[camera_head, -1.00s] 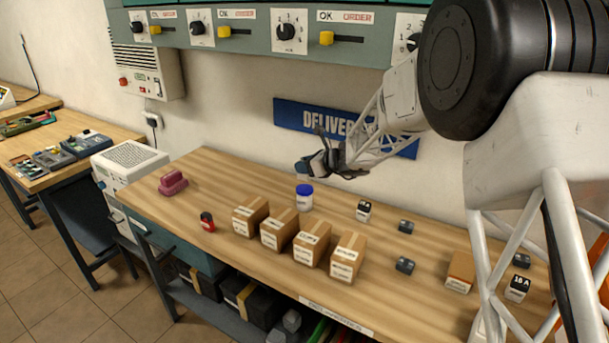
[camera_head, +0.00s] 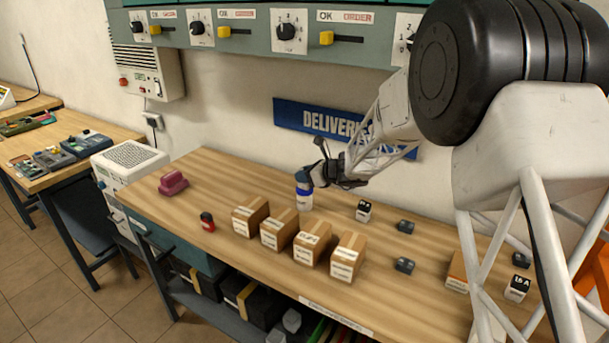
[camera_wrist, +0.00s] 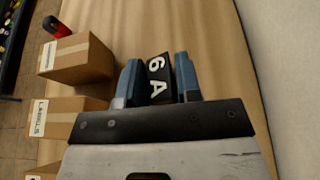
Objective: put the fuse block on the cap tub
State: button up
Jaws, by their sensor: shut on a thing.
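The cap tub (camera_head: 304,202) is a small white tub with a blue lid, standing upright on the wooden bench behind the row of cartons. My gripper (camera_head: 307,177) is at its lid in the head view and hides part of it. In the wrist view my gripper (camera_wrist: 157,64) has its two blue fingers shut on the fuse block (camera_wrist: 157,78), a black block with white "6 A" lettering. In the head view the block is hard to make out. I cannot tell whether it touches the lid. The tub is hidden in the wrist view.
Several cartons (camera_head: 308,243) stand in a row in front of the tub. A black-and-white block (camera_head: 364,211) and grey blocks (camera_head: 405,226) lie to the right. A red item (camera_head: 207,222) and a pink object (camera_head: 172,183) are at left. The wall is close behind.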

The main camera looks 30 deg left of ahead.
jog(key=shift+f, duration=0.1)
jog(key=o, duration=1)
jog(key=shift+c, duration=0.2)
jog(key=shift+v, duration=0.85)
jog(key=v, duration=1)
jog(key=shift+d, duration=0.15)
jog(key=shift+d+r, duration=0.1)
jog(key=shift+r, duration=0.1)
